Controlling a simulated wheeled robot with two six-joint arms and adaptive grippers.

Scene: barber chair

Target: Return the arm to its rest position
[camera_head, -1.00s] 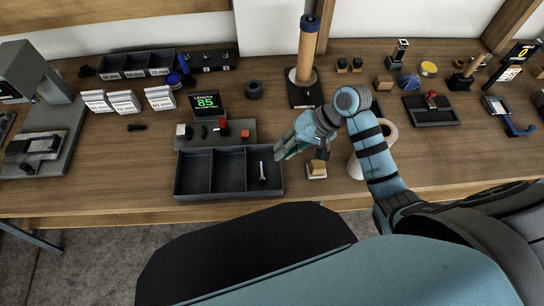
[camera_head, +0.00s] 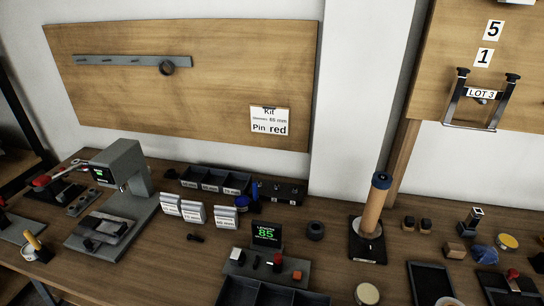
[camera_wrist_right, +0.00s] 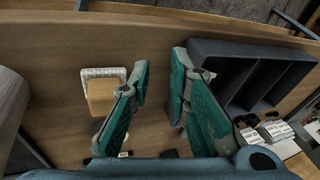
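My right gripper (camera_wrist_right: 161,62) shows in the right wrist view. Its two teal fingers are apart, with only bare wooden table seen between them. It is over the bench, between a dark grey compartment tray (camera_wrist_right: 224,47) on the right and a tan block on a white base (camera_wrist_right: 101,92) on the left. The finger on the right overlaps the tray in the picture; I cannot tell whether they touch. The head view shows neither arm, so my left gripper is not seen. The tray's far part shows at the bottom of the head view (camera_head: 233,290).
The bench holds a grey press (camera_head: 128,170), white label cards (camera_head: 194,214), a lit "85" display (camera_head: 267,235) and a wooden post (camera_head: 374,205) on a black base.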

